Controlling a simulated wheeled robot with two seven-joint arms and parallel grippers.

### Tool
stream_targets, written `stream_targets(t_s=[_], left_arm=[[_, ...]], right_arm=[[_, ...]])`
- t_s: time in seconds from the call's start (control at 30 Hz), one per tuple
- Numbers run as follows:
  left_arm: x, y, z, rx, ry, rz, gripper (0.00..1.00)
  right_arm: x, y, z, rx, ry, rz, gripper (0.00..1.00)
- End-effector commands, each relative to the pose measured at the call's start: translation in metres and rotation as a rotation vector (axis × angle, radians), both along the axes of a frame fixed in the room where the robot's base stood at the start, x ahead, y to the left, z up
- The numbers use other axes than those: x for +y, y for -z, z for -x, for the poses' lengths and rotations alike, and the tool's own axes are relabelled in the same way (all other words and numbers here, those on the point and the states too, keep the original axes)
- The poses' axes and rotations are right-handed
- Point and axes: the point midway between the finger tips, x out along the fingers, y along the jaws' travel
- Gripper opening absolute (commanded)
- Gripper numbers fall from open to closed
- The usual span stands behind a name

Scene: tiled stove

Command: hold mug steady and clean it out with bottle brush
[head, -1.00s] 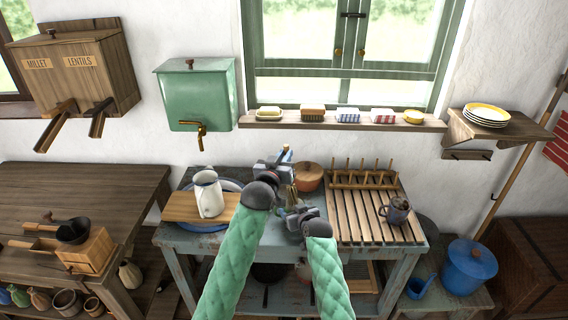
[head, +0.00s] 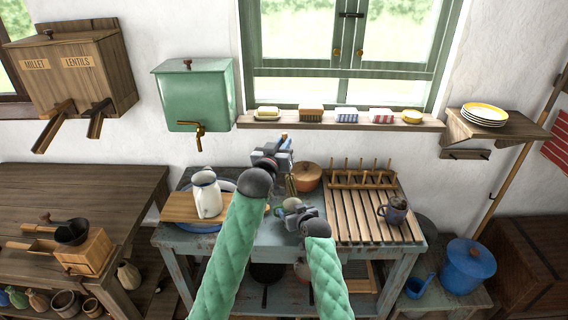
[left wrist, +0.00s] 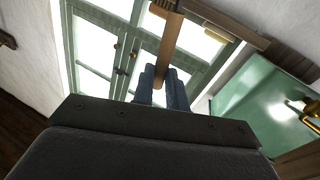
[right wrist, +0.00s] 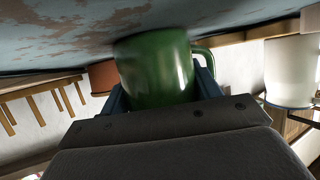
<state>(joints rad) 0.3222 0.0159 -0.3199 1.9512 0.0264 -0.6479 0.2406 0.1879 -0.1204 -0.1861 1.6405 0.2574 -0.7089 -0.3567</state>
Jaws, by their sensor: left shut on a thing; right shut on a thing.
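My left gripper (head: 284,150) is shut on the wooden handle of the bottle brush (left wrist: 168,48), which also shows in the left wrist view. Tan bristles (head: 291,186) seem to hang below it, partly hidden by my arm. My right gripper (head: 292,206) is lower and a little to the right, shut on a green mug (right wrist: 157,72) whose handle points right in the right wrist view. The mug is close to the blue worn worktop. In the head view the mug is mostly hidden, and I cannot tell whether the bristles are inside it.
A slatted rack (head: 370,226) with pegs and a dark mug (head: 393,210) is at right. A green water tank (head: 190,95) hangs on the wall.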

Motion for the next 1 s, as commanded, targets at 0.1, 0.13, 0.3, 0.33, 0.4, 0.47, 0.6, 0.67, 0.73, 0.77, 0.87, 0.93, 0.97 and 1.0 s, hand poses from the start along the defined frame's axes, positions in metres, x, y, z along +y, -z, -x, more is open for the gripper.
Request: stream_targets(t_s=[0.1, 0.13, 0.3, 0.33, 0.4, 0.47, 0.6, 0.67, 0.73, 0.77, 0.87, 0.93, 0.97, 1.0], left_arm=[[0.0, 0.0, 0.0, 0.0, 0.0, 0.0, 0.0], [0.0, 0.0, 0.0, 0.0, 0.0, 0.0, 0.0], [0.0, 0.0, 0.0, 0.0, 0.0, 0.0, 0.0], [0.0, 0.0, 0.0, 0.0, 0.0, 0.0, 0.0], [0.0, 0.0, 0.0, 0.0, 0.0, 0.0, 0.0], [0.0, 0.0, 0.0, 0.0, 0.0, 0.0, 0.0], [0.0, 0.0, 0.0, 0.0, 0.0, 0.0, 0.0], [0.0, 0.0, 0.0, 0.0, 0.0, 0.0, 0.0], [0.0, 0.0, 0.0, 0.0, 0.0, 0.0, 0.0], [0.0, 0.0, 0.0, 0.0, 0.0, 0.0, 0.0], [0.0, 0.0, 0.0, 0.0, 0.0, 0.0, 0.0], [0.0, 0.0, 0.0, 0.0, 0.0, 0.0, 0.0], [0.0, 0.0, 0.0, 0.0, 0.0, 0.0, 0.0], [0.0, 0.0, 0.0, 0.0, 0.0, 0.0, 0.0]], right_arm=[[0.0, 0.0, 0.0, 0.0, 0.0, 0.0, 0.73], [0.0, 0.0, 0.0, 0.0, 0.0, 0.0, 0.78], [0.0, 0.0, 0.0, 0.0, 0.0, 0.0, 0.88], [0.0, 0.0, 0.0, 0.0, 0.0, 0.0, 0.88], [0.0, 0.0, 0.0, 0.0, 0.0, 0.0, 0.88], [0.0, 0.0, 0.0, 0.0, 0.0, 0.0, 0.88], [-0.003, -0.003, 0.007, 0.0, 0.0, 0.0, 0.88], [-0.006, -0.005, 0.013, 0.001, 0.0, 0.0, 0.88], [-0.01, -0.009, 0.022, 0.0, 0.001, 0.0, 0.88], [-0.013, -0.011, 0.027, -0.001, 0.001, 0.001, 0.88], [-0.02, -0.019, 0.043, 0.0, 0.0, 0.002, 0.88], [-0.025, -0.024, 0.055, 0.0, 0.0, 0.001, 0.88], [-0.027, -0.027, 0.06, -0.002, 0.0, 0.002, 0.88], [-0.03, -0.029, 0.066, 0.0, 0.0, 0.002, 0.88]])
